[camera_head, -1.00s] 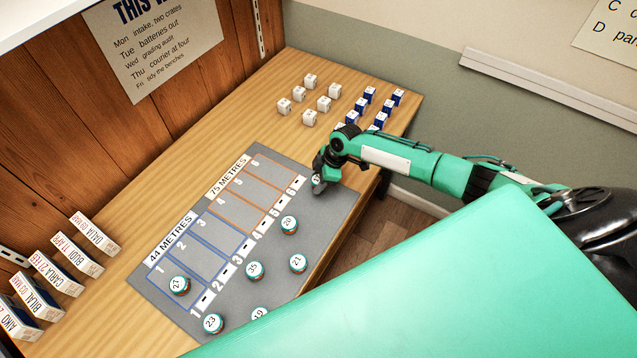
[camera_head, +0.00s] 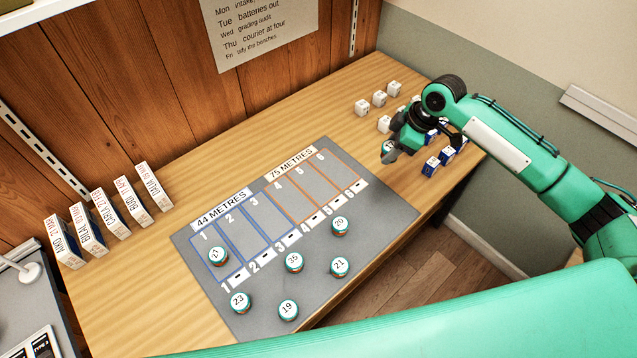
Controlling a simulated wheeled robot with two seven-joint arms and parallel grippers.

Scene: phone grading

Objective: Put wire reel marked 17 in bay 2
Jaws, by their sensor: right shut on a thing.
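My right gripper (camera_head: 391,153) is shut on a wire reel (camera_head: 387,146), beyond the right end of the grey mat (camera_head: 375,208). The jaws partly cover this reel and I cannot read its number. Bay 2 (camera_head: 244,231) is a blue-outlined, empty slot in the 44 METRES group on the mat. A reel that looks marked 27 (camera_head: 218,256) stands in bay 1. My left gripper is not in view.
Reels marked 35 (camera_head: 294,262), 20 (camera_head: 340,226), 21 (camera_head: 340,266), 23 (camera_head: 241,302) and 19 (camera_head: 288,310) stand in front of the bays. White cubes (camera_head: 379,98) and blue cubes (camera_head: 431,167) sit near my right gripper. Small boxes (camera_head: 107,217) stand at left.

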